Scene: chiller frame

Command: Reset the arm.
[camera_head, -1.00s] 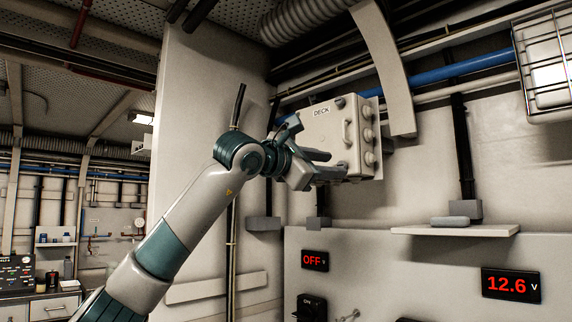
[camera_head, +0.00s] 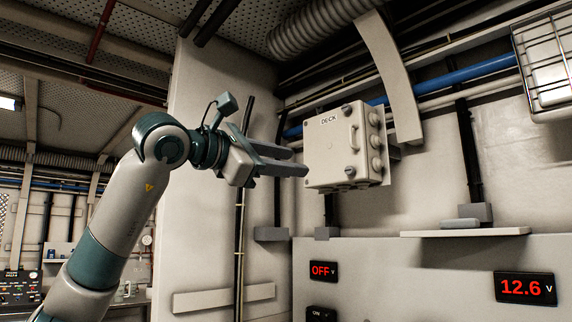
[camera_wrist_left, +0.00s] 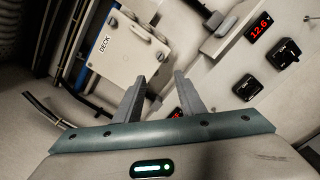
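My left arm rises from the lower left in the head view. In the left wrist view the gripper (camera_wrist_left: 158,82) also shows two separated, empty fingers. The DECK box (camera_wrist_left: 128,50) is beyond them, at the upper left. My right gripper is in neither view.
A small wall shelf (camera_head: 465,233) stands at the right. Below are a red OFF display (camera_head: 322,271) and a red 12.6 display (camera_head: 525,289). A caged lamp (camera_head: 550,65) is at the upper right. Dark knobs (camera_wrist_left: 247,87) show in the wrist view. A grey duct (camera_head: 315,25) runs above.

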